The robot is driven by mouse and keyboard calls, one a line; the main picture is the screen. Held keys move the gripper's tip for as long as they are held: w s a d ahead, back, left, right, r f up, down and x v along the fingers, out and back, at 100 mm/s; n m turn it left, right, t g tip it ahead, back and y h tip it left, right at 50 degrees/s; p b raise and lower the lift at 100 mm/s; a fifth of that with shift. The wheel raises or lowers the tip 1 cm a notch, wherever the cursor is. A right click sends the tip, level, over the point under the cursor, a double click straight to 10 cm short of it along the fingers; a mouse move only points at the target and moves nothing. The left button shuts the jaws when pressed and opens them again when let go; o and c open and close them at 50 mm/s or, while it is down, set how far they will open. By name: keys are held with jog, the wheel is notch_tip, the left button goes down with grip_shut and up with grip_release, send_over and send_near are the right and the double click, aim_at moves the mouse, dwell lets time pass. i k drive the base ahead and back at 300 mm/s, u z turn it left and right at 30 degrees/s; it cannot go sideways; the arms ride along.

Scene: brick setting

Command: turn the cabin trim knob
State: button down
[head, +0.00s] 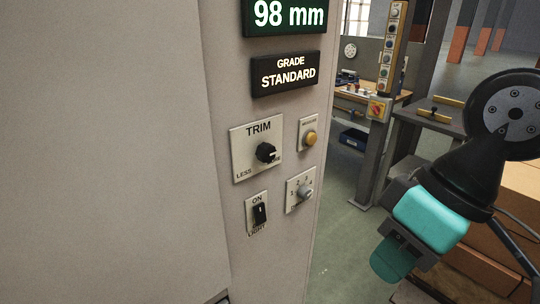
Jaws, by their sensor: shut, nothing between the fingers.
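The trim knob (266,153) is a black round knob on a pale plate (243,135) marked TRIM, on the front of the beige cabin panel. Its white pointer mark points to the right. The word LESS shows at the plate's lower left; the word at the right is partly hidden by the knob. My gripper (391,262), teal and black, is at the right, lower than the knob and well apart from it. It is shut and empty, pointing down and to the left.
Close to the knob are a yellow button (310,138), a grey numbered selector (305,193) and a black light switch (260,213). Above are a STANDARD grade sign (286,74) and a 98 mm display (288,14). Brick-coloured blocks (490,245) lie behind my gripper.

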aim_at(266, 152)
jog(key=z, duration=1.6)
jog(key=k, duration=0.9)
jog(key=u, duration=1.1)
jog(key=i, duration=0.45)
jog(key=z, duration=0.05)
